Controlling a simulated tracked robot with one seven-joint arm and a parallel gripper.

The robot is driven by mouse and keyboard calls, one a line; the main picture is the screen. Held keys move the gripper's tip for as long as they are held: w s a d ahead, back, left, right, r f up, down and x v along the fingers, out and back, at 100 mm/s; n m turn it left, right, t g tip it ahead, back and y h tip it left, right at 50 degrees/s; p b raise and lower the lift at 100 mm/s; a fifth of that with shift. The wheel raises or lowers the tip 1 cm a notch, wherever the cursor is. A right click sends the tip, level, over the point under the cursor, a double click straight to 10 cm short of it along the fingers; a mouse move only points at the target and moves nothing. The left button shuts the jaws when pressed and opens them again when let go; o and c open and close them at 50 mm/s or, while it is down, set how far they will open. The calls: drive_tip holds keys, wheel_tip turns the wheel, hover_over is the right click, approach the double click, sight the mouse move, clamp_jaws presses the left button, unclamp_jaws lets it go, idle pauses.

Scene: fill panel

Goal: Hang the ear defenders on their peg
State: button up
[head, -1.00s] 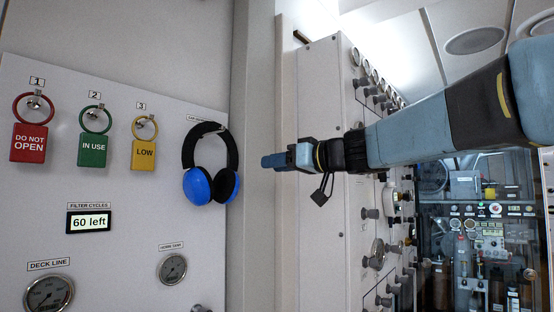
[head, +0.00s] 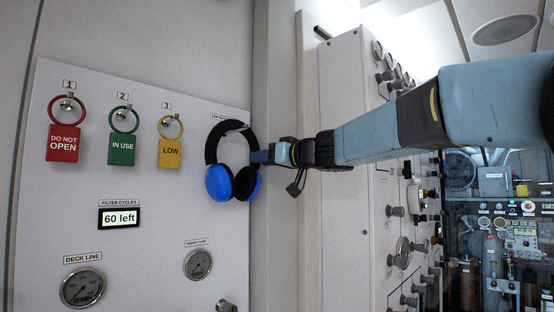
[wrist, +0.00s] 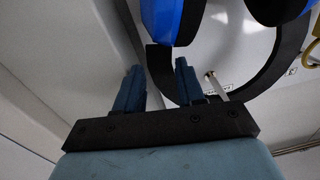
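The ear defenders (head: 232,162), with a black headband and blue cups, are at the upper right of the white panel. Their band top lies at a peg (head: 235,126), and the cups hang below. My gripper (head: 258,156) is at their right side in the head view. In the wrist view my gripper (wrist: 158,85) has its two blue fingers apart. Part of the black headband of the ear defenders (wrist: 158,68) shows between and beyond the fingers; I cannot tell whether they touch it. The pale peg (wrist: 213,84) shows inside the band, right of the right finger.
Red, green and yellow tags (head: 63,142) hang on rings to the left. A counter display (head: 119,217) and gauges (head: 82,289) sit lower on the panel. A cabinet with knobs (head: 345,220) stands close on the right, beneath my arm.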

drive_tip(key=shift+x, duration=1.15)
clamp_jaws()
drive_tip(key=shift+f, duration=0.1)
drive_tip(key=shift+o, duration=0.4)
unclamp_jaws()
